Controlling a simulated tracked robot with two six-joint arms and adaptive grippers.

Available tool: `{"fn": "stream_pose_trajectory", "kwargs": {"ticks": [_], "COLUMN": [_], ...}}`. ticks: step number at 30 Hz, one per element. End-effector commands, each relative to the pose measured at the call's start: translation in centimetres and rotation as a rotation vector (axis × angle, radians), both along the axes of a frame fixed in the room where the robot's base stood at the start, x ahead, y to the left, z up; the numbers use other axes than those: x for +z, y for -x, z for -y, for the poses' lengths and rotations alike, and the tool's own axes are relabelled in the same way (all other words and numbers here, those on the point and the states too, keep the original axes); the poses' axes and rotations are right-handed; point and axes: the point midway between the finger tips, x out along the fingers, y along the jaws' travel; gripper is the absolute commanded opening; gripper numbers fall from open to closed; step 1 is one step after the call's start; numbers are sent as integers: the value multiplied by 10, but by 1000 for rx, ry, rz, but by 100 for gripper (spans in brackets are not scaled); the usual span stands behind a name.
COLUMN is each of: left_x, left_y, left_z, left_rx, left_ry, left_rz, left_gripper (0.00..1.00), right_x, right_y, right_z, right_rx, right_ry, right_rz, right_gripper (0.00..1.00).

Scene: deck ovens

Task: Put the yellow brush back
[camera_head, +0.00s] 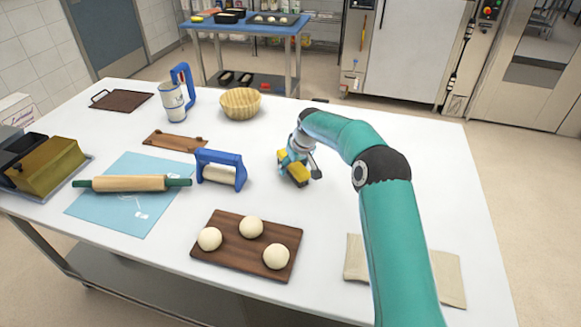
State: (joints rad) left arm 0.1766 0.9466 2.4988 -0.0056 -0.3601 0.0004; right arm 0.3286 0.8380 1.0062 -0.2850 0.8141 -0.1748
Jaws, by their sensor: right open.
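The yellow brush (299,174) is on the white table near the middle, partly hidden by my right gripper. My right gripper (299,166) comes down over it with its open fingers close around it. Whether they touch it I cannot tell. My left gripper is out of view. I cannot tell from this view which spot is the brush's own place.
A blue-framed tool (221,168) stands left of my right gripper, beside a rolling pin (130,183) on a light-blue mat (150,218). A wooden board (222,270) with dough balls lies in front. A wicker basket (241,103) stands behind.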

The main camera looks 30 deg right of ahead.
Motion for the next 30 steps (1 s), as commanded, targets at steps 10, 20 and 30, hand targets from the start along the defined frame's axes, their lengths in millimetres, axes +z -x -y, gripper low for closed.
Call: {"fn": "stream_pose_trajectory", "kwargs": {"ticks": [10, 20, 30], "left_x": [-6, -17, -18], "left_y": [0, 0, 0], "left_z": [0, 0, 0], "left_rx": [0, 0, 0], "left_ry": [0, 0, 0], "left_rz": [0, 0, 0], "left_gripper": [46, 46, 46], "right_x": [26, 86, 113], "right_y": [9, 35, 45], "right_z": [-1, -3, -4], "right_rx": [1, 1, 1], "right_ry": [2, 1, -1], "right_rz": [4, 3, 0], "right_gripper": [69, 69, 69]}}
